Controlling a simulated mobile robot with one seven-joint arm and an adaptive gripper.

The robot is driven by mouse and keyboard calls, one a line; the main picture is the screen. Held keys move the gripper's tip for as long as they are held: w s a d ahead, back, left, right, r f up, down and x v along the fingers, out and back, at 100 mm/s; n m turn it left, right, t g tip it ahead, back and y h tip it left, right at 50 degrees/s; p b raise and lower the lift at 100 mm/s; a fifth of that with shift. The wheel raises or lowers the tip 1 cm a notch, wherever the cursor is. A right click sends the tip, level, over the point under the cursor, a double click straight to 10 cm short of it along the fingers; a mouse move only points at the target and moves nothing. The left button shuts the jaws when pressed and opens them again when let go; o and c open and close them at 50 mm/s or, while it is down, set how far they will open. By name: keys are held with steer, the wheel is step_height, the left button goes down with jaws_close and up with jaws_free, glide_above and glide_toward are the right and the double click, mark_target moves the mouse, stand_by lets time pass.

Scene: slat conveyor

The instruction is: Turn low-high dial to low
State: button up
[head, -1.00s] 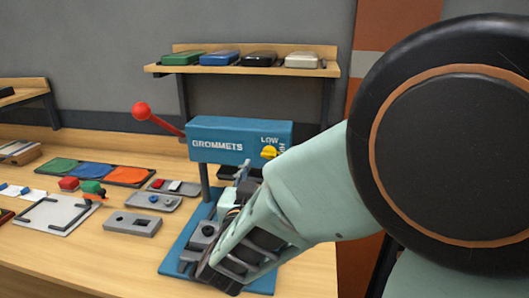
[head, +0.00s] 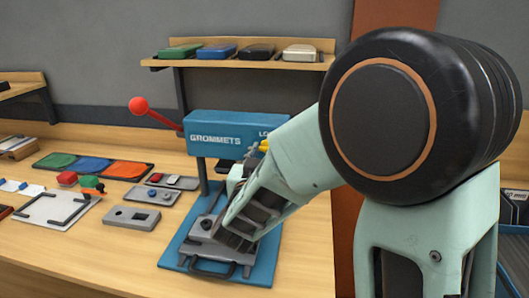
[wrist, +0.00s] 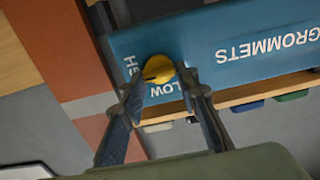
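The yellow dial (wrist: 158,69) sits on the blue head of the GROMMETS press (head: 232,137). In the wrist view the lettering is upside down, with LOW just below the dial and HIGH, partly hidden, to its left. My gripper (wrist: 161,82) is open, with one finger on each side of the dial near the panel. I cannot tell whether either fingertip touches it, or which way the dial points. In the head view my arm hides most of the dial; only a bit of yellow (head: 263,146) shows.
The press has a red-knobbed lever (head: 139,105) sticking out left and a blue base (head: 181,254). A shelf (head: 236,64) with several coloured cases is behind. Trays and small parts lie on the bench left.

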steer(key=c, duration=0.4)
steer(key=shift+n, duration=0.4)
steer(key=shift+a+f+n+p, duration=0.1)
steer(key=shift+n+p, duration=1.75)
steer(key=shift+n, duration=2.4)
steer(key=shift+a+f+n+p, duration=0.1)
steer(key=shift+n+p, duration=1.7)
steer(key=shift+n, duration=2.45)
steer(key=o, duration=1.1)
